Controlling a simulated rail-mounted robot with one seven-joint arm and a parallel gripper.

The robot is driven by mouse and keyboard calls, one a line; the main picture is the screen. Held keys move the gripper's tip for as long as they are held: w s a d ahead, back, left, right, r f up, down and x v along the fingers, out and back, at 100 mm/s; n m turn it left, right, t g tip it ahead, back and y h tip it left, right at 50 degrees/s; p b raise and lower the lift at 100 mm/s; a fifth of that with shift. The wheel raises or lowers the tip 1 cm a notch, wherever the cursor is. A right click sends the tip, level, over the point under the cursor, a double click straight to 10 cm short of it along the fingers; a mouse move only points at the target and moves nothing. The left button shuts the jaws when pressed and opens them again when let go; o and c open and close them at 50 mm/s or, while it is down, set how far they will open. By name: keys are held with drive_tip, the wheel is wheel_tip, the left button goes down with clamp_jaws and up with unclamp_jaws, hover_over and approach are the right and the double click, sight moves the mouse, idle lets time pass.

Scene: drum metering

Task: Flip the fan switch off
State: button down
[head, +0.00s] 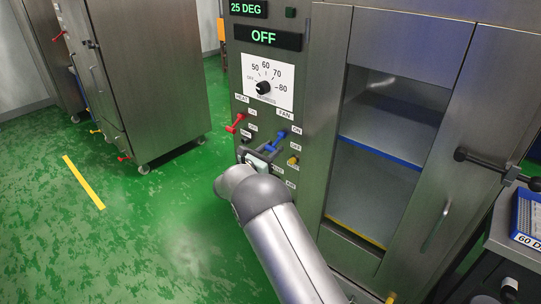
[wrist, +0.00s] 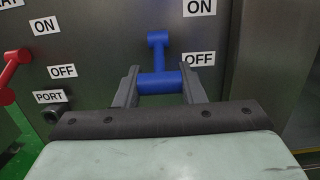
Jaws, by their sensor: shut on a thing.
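The blue fan switch (head: 274,142) is on the cabinet's control panel under the FAN label, beside ON and OFF labels. In the wrist view the blue switch (wrist: 158,80) has a stem rising to a round pivot and a crosswise handle at the level of the OFF label (wrist: 198,59). My gripper (wrist: 159,85) has one finger at each end of the blue handle and is shut on it. In the head view my gripper (head: 262,158) is at the panel, partly hidden by my arm.
The red heat switch (head: 236,123) is left of the fan switch. A dial (head: 263,87) and a display reading OFF (head: 268,38) are above. A yellow button (head: 292,161) is close on the right.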

drive_tip(key=shift+f+t, duration=0.15)
drive_tip(key=shift+t, duration=0.25)
drive_tip(key=c, duration=0.9)
unclamp_jaws()
drive_tip(key=v, duration=1.7)
drive_tip(key=shift+a+f, duration=0.15)
